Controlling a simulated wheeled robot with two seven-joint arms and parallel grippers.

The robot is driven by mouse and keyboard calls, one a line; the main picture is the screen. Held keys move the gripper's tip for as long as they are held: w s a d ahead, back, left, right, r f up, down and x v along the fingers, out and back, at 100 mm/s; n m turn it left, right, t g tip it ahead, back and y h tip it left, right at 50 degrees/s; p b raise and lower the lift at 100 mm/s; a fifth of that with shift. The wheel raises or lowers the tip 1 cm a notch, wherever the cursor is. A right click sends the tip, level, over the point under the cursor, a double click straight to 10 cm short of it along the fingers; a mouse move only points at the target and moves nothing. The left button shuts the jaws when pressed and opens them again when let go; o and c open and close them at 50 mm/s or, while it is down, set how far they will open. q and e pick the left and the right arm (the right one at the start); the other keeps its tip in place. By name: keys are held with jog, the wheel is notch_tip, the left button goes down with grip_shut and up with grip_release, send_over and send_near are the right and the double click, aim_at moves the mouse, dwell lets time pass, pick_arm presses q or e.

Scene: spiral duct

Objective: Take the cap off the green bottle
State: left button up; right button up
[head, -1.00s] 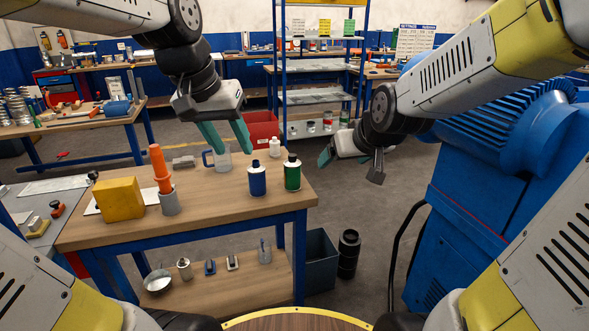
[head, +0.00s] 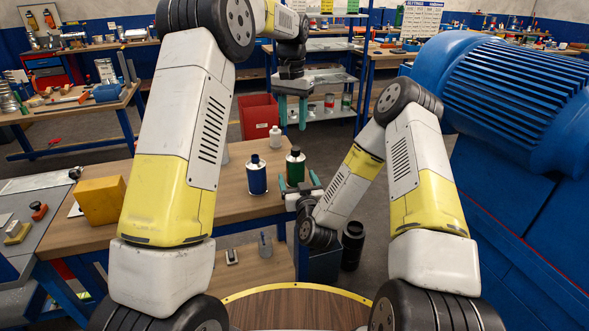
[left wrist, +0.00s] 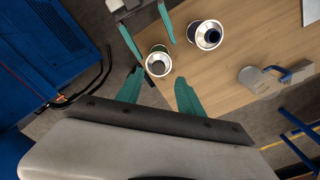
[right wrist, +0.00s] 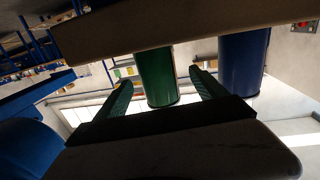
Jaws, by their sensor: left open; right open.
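The green bottle (head: 295,170) stands upright near the right end of the wooden table, with its dark cap (head: 295,150) on top. In the left wrist view the cap (left wrist: 158,67) shows from above, near and between the fingertips. My left gripper (head: 293,115) is open and empty, above and behind the bottle in the head view. My right gripper (head: 300,186) is open, low beside the bottle. In the right wrist view the green bottle (right wrist: 158,80) appears between its spread fingers; I cannot tell whether they touch it.
A blue bottle (head: 257,176) stands close to the left of the green one, and a small white bottle (head: 275,137) stands behind. My left arm hides the table's middle. A yellow block (head: 100,201) sits at the left. A red bin (head: 259,116) is beyond the table.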

aim_at(294, 169)
jog(key=shift+d+f+m+t+h, duration=0.1)
jog(key=shift+f+m+t+h, duration=0.2)
jog(key=shift+f, duration=0.25)
jog(key=shift+w, duration=0.25)
jog(key=shift+w+a, duration=0.2)
jog(key=shift+w, duration=0.95)
jog(key=shift+w+a, duration=0.2)
jog(key=shift+w, duration=1)
jog(key=shift+w+a, duration=0.2)
jog(key=shift+w, duration=0.95)
grip_shut()
